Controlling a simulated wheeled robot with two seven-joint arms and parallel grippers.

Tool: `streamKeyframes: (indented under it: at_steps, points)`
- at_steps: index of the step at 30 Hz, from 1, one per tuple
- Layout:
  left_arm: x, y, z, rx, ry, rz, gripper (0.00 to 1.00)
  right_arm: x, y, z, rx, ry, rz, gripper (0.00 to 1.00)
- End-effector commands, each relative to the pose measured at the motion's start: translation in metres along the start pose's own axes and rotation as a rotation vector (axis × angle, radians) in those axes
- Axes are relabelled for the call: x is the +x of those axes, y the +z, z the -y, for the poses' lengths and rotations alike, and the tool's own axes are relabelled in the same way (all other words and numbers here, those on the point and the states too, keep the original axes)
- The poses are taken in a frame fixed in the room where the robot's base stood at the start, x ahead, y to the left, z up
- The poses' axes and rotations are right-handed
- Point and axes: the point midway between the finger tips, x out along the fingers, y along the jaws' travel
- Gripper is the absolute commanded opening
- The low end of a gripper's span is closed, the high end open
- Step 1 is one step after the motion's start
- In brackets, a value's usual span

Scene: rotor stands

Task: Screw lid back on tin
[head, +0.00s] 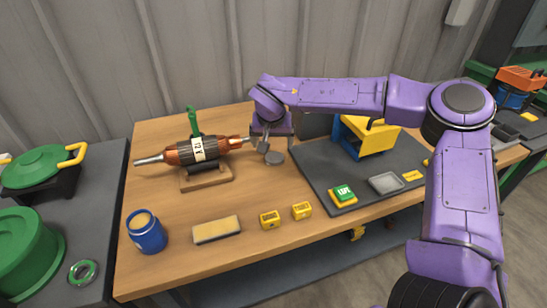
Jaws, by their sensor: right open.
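A blue tin (148,236) stands upright at the front left of the wooden table. Its round top shows tan inside the rim, with no lid on it. A small grey disc (275,158), which looks like the lid, lies near the middle of the table. My right gripper (264,152) points down just beside the disc, at its left and back edge. It is open, and I see nothing held in it. I cannot tell whether a finger touches the disc. My left gripper is out of view.
A copper rotor (205,149) with a green clamp rests on a wooden stand (207,178) left of my gripper. A tan block (217,230) and two yellow blocks (270,220) lie along the front. A dark mat (310,175) holds a yellow-and-blue machine (370,138) and a green button box (343,194).

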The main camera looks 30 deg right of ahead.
Motion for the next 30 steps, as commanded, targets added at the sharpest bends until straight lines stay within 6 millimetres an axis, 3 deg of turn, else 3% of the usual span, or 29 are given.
streamKeyframes:
  at_steps: [6,17,25,30]
  points:
    - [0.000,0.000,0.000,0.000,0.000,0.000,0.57,0.031,0.000,0.001,-0.001,0.000,0.001,0.94]
    - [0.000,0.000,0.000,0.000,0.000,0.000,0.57,0.036,0.000,0.001,-0.002,-0.001,0.000,0.94]
    - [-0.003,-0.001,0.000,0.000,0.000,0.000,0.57,0.078,0.001,-0.004,-0.003,0.000,0.002,0.94]
    - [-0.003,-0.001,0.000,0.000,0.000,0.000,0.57,0.086,0.000,-0.004,-0.003,-0.001,-0.001,0.94]
